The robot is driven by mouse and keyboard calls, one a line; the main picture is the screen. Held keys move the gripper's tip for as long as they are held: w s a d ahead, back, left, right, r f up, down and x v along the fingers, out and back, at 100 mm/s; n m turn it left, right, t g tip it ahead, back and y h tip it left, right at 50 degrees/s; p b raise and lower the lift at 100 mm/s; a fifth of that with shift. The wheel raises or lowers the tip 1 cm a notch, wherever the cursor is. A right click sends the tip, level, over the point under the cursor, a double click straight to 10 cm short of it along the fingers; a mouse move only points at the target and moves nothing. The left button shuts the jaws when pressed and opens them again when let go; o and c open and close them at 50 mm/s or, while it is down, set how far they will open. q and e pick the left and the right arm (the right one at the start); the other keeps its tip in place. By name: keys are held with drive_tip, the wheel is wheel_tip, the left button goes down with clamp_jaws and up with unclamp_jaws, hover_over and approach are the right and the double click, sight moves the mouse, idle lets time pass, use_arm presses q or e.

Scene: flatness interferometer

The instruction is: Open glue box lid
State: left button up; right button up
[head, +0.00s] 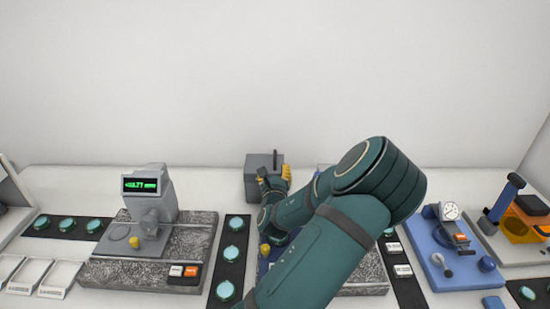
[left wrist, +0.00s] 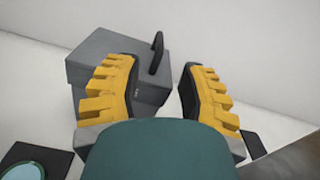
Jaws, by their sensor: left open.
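The glue box appears to be the grey box (head: 252,188) at the back middle of the table; it also shows in the left wrist view (left wrist: 92,52). A dark upright handle (left wrist: 156,54) stands at the right side of its top and also shows in the head view (head: 275,158). The lid looks shut. My left gripper (head: 275,174) is open, with yellow fingers in front of the box. In the left wrist view the open fingers (left wrist: 158,78) are apart, the handle showing between and beyond them. The left finger hides part of the box. My right gripper is not visible.
A grey gauge (head: 160,195) with a green display stands on a granite plate to the left. Dark strips with teal discs (head: 235,252) lie nearby. A blue dial fixture (head: 440,255) is at right. My arm hides the middle of the table. A wall rises behind.

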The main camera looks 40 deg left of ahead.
sight(275, 161)
use_arm(q)
drive_tip(key=x, duration=0.8)
drive_tip(key=shift+w+a, duration=0.25)
drive_tip(key=shift+c, duration=0.4)
clamp_jaws()
